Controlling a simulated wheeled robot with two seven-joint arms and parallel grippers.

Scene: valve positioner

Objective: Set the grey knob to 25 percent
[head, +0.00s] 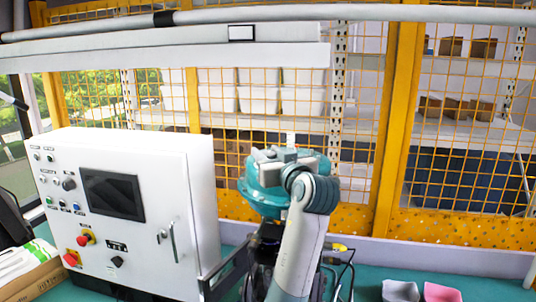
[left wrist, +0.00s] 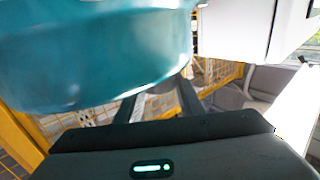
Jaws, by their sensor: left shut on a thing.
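A teal round housing (head: 262,195) stands right of the white cabinet, with pale grey parts on its top. It also fills the upper left of the left wrist view (left wrist: 90,60). My grey arm covers its right side in the head view. My left gripper (left wrist: 185,95) is close against the housing and is shut on the grey knob. The fingertips and the knob are hidden, so I cannot read the knob's setting. My right gripper is not in view.
The white cabinet (head: 180,163) with a dark screen (head: 112,195), buttons and red stops stands close on the left. Black cables with a yellow connector (head: 339,247) lie at the right. Grey (head: 400,290) and pink (head: 441,292) bins stand at the front right. A yellow mesh fence (head: 470,150) closes the back.

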